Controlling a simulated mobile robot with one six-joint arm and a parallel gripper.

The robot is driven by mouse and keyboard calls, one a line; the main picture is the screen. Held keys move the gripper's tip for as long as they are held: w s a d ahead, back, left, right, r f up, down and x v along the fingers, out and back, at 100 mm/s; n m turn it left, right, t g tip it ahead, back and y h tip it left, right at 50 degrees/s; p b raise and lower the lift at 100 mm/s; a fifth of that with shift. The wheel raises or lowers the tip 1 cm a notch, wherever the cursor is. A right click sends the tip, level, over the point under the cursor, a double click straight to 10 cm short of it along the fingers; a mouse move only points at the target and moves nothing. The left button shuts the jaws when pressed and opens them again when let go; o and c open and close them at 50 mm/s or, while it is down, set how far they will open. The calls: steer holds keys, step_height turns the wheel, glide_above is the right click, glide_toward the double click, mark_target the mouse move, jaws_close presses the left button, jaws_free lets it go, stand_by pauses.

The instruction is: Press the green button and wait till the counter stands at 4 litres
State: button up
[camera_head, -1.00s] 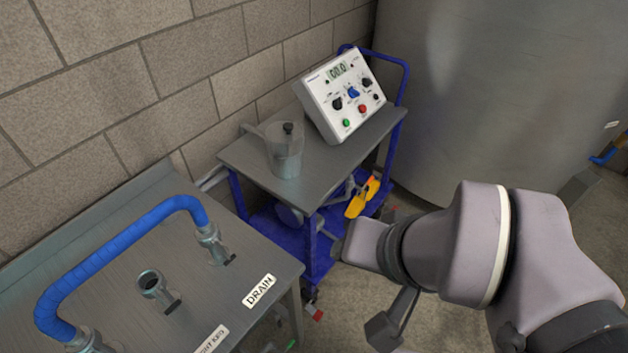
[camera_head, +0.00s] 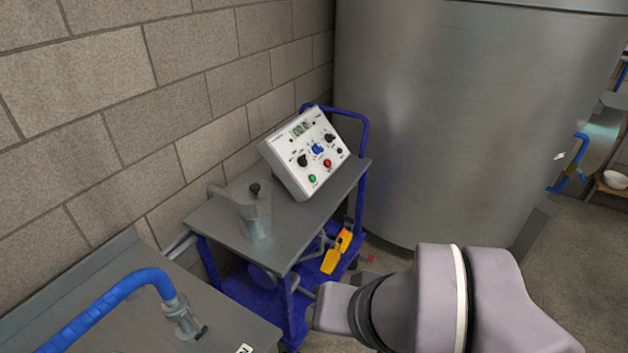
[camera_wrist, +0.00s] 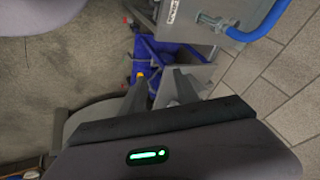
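The white control box (camera_head: 284,152) stands on the grey top of a blue cart. Its counter (camera_head: 300,129) seems to read 00.0. The green button (camera_head: 312,179) is at the lower left of the sloped face, with a red button (camera_head: 327,163) to its right. My gripper (camera_wrist: 159,82) shows in the wrist view with its two fingers apart and nothing between them. In the head view my arm is at the lower right, in front of and below the box. The fingers do not show there, and nothing of mine touches the green button.
A table with a blue hose (camera_head: 110,297) is at the lower left. A large steel tank (camera_head: 450,120) stands behind, and a block wall runs at left.

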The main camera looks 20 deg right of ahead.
jaws_close()
stand_by(1.8)
